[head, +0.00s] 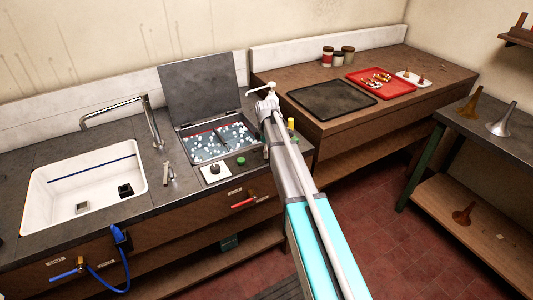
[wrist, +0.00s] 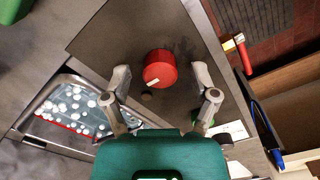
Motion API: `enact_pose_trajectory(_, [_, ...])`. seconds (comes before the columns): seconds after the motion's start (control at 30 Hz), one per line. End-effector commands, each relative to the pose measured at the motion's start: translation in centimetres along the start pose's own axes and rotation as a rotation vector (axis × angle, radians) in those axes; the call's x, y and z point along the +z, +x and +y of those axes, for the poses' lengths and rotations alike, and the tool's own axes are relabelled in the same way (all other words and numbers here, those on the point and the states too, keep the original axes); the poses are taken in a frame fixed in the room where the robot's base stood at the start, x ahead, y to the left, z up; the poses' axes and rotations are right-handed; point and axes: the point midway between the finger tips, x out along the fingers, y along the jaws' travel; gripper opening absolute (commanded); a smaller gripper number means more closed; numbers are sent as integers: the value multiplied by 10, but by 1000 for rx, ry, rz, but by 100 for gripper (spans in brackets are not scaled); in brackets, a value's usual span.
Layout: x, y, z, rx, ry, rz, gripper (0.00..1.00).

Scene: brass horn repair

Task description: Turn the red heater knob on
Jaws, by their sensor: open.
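The red knob (wrist: 158,70) shows in the wrist view, round, with a pale mark on its lower face, on a dark grey panel (wrist: 120,35). My gripper (wrist: 161,78) is open, with one finger on each side of the knob and a visible gap on both sides. I cannot tell how far the fingertips are above the panel. A small dark round spot lies just below the knob. In the head view my gripper (head: 266,93) is at the right end of the sink counter, and the red knob is hidden there.
A lidded basin with white balls (head: 220,138) stands beside my arm; it also shows in the wrist view (wrist: 85,100). In front are a black knob on a white plate (head: 215,172), a green knob (head: 241,161) and a red-handled valve (head: 243,204). The sink (head: 60,170) is at left.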

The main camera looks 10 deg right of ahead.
Motion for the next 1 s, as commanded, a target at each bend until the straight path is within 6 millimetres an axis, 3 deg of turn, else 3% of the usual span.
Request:
enact_pose_trajectory(0.33, [0, 1, 0, 0, 0, 0, 76])
enact_pose_trajectory(0.73, [0, 1, 0, 0, 0, 0, 2])
enact_pose_trajectory(1.0, [0, 1, 0, 0, 12, 0, 0])
